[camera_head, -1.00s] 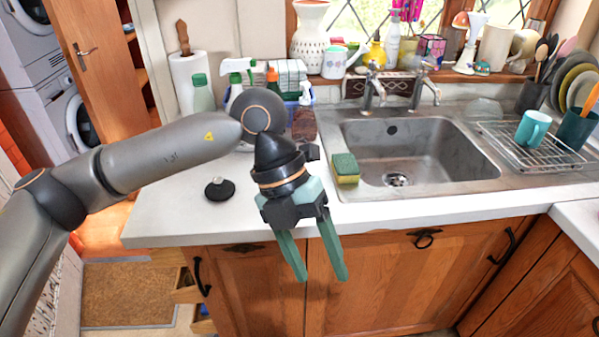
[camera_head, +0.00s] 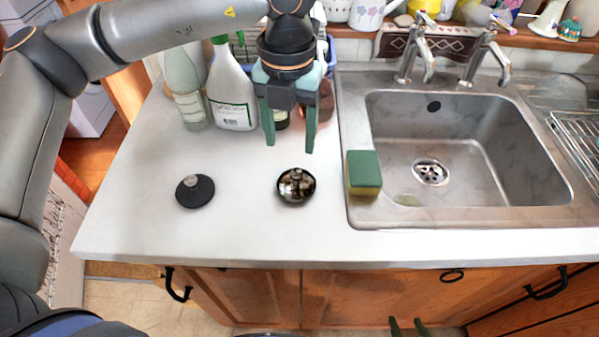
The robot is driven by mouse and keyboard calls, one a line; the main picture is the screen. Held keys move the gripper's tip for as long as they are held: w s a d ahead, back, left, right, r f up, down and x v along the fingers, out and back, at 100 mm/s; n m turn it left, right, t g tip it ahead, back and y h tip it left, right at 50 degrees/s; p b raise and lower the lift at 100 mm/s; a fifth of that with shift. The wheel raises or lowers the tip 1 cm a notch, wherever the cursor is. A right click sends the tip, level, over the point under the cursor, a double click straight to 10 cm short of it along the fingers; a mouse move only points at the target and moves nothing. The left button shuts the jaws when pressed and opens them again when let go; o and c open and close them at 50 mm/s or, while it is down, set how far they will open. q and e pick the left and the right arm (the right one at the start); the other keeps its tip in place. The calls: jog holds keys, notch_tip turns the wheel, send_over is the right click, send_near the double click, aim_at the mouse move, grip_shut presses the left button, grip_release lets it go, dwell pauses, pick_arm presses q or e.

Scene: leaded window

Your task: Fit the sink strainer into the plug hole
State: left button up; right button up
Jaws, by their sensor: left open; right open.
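The sink strainer (camera_head: 297,187) appears to be the small round metallic piece with a dark rim and a raised knob, on the white counter left of the sink. The plug hole (camera_head: 430,173) is in the floor of the steel sink (camera_head: 480,135), with a pale and dark pattern inside it. My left gripper (camera_head: 290,146) is open and empty, fingers pointing down, above the counter and just behind the strainer in the picture. Two green fingertips of my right gripper (camera_head: 409,326) show at the bottom edge, apart and empty, in front of the cabinet.
A black disc with a small knob (camera_head: 195,190) lies left of the strainer. A green and yellow sponge (camera_head: 364,172) sits on the sink's left rim. Bottles (camera_head: 232,95) stand behind. Twin taps (camera_head: 418,55) rise at the sink's back. The front counter is clear.

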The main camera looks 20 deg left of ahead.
aim_at(296, 172)
pick_arm(q)
notch_tip(296, 172, down, 5)
jog(key=shift+r, duration=0.1)
jog(key=shift+w+d+f+p, duration=0.1)
jog(key=shift+f+p, duration=0.1)
jog(key=shift+f, duration=0.7)
jog(key=shift+w+d+f+p, duration=0.15)
jog(key=shift+f+p, duration=0.1)
jog(key=shift+f, duration=0.65)
jog(key=shift+w+d+f+p, duration=0.1)
jog(key=shift+f+p, duration=0.1)
jog(key=shift+f, duration=0.7)
grip_shut()
